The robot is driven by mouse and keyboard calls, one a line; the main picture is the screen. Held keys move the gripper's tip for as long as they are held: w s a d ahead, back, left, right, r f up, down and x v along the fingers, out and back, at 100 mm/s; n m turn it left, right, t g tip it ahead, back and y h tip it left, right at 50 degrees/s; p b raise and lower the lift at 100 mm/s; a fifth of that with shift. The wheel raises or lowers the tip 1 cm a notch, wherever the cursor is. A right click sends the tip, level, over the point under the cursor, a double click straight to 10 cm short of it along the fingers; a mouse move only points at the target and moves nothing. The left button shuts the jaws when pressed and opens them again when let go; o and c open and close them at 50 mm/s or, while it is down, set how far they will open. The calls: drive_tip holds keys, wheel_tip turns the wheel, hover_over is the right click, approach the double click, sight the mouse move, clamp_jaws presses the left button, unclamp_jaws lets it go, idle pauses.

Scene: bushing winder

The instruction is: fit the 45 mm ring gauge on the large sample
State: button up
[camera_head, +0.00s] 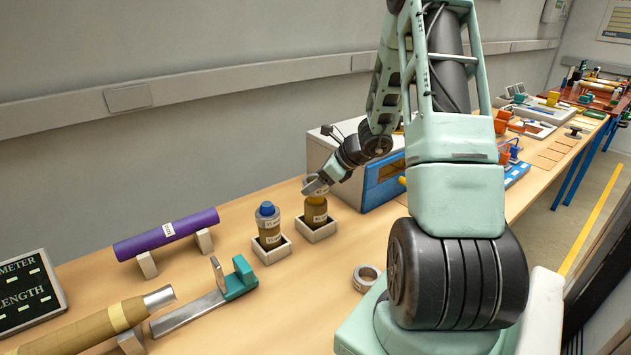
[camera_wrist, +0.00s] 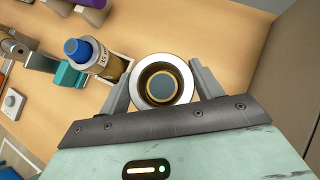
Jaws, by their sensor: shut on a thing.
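My gripper (camera_wrist: 160,92) is shut on a silver ring (camera_wrist: 186,75), one finger on each side. Through the ring in the wrist view I see a dark brown inside, a tan circle and a grey-blue centre. In the head view my gripper (camera_head: 316,186) is right above a brown bottle with a yellow top (camera_head: 316,209); the ring's exact height over it I cannot tell. Another silver ring with a label (camera_head: 366,276) lies on the bench. A purple tube (camera_head: 165,235) rests on two supports, and a brown tube with a silver end (camera_head: 100,320) lies front left. No size marking is readable.
A blue-capped bottle (camera_head: 268,225) stands in a white tray left of my gripper, also in the wrist view (camera_wrist: 97,58). A teal-ended metal gauge (camera_head: 235,279) is in front. A white and blue box (camera_head: 383,181) stands close right. Bare bench lies between the bottles and the loose ring.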

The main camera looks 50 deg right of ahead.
drive_tip(key=shift+f, duration=0.15)
drive_tip(key=shift+f+b, duration=0.35)
drive_tip(key=shift+b, duration=0.15)
drive_tip(key=shift+f+b, duration=1.35)
drive_tip(key=shift+b, duration=0.3)
idle(0.6)
drive_tip(key=o, duration=1.1)
drive_tip(key=shift+o, duration=0.2)
drive_tip(key=v, duration=1.7)
drive_tip(key=shift+s, duration=0.2)
drive_tip(key=shift+d+r, duration=0.1)
